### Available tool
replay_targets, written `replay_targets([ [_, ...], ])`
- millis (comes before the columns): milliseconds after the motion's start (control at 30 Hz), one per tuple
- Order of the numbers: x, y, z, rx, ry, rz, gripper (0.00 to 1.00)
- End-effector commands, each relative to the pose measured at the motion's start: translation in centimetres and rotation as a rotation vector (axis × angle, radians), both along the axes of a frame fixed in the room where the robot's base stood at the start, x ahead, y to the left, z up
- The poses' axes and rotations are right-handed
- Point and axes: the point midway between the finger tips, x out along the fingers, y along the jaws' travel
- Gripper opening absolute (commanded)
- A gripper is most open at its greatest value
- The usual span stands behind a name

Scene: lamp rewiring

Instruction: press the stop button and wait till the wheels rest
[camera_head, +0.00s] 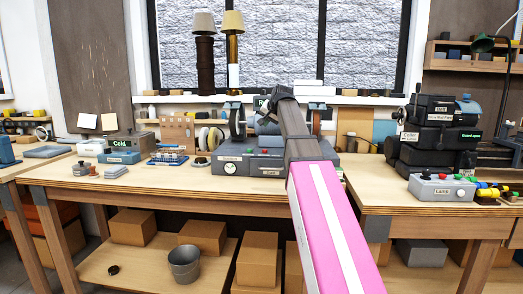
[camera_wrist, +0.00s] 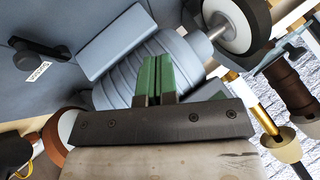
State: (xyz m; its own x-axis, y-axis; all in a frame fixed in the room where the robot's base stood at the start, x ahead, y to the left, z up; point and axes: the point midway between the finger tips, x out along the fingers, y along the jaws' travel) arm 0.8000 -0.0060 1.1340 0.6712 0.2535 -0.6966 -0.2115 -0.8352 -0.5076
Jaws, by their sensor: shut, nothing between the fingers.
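The bench machine has a grey base (camera_head: 230,160) on the middle bench, with one wheel (camera_head: 237,118) showing left of my arm. A round white dial and a small label are on the base front. In the wrist view its ribbed blue-grey motor housing (camera_wrist: 185,55) lies between a white-and-dark wheel (camera_wrist: 235,22) and a brownish wheel (camera_wrist: 66,127). My gripper (camera_wrist: 155,62) is shut and empty, its green fingers in front of the housing; contact cannot be told. My arm hides it in the head view. A black switch lever (camera_wrist: 40,47) with a label shows.
A grey box (camera_head: 441,187) with coloured buttons stands on the right bench beside a stack of dark units (camera_head: 434,135). Two lamps (camera_head: 233,50) stand behind the machine. The bench top (camera_head: 150,182) left of the machine is partly clear. A bucket (camera_head: 185,263) stands below.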

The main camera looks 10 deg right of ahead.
Motion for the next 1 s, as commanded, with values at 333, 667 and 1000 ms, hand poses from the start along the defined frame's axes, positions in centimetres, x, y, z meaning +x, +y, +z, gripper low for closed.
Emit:
replay_targets([
  [333, 0.0, 0.0, -0.5, 0.0, 0.0, 0.0, 0.0],
  [667, -0.1, 0.0, -4.1, 0.0, 0.001, 0.001, 0.0],
  [1000, -0.1, 0.0, -7.8, 0.0, 0.001, 0.001, 0.0],
])
